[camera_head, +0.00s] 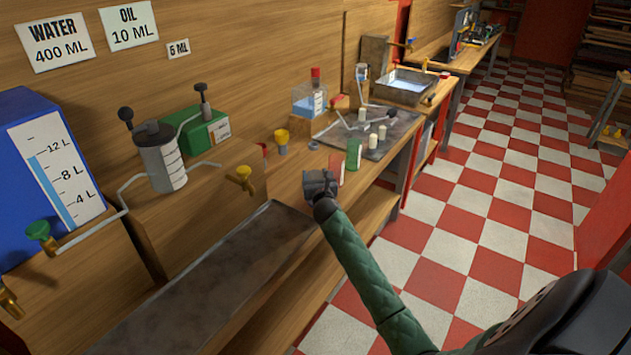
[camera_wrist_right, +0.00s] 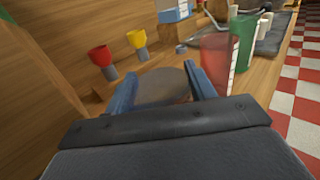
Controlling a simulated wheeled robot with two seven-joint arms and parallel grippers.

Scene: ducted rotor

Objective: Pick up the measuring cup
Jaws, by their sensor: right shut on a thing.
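My right gripper (camera_head: 318,184) is over the front part of the wooden bench. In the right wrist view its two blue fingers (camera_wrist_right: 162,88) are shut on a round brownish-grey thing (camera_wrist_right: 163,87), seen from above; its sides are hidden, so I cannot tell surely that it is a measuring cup. A clear red cup with white marks (camera_wrist_right: 216,62) stands just beyond the right finger; it also shows behind the gripper in the head view (camera_head: 337,164). A clear green cup (camera_head: 353,154) stands beside it. My left gripper is not in view.
A yellow funnel (camera_head: 282,136) and a red funnel (camera_wrist_right: 100,57) stand further back. A grey tray (camera_head: 372,133) holds white cylinders. A brass tap (camera_head: 243,178) juts out at the left. A blue water tank (camera_head: 45,170) stands far left.

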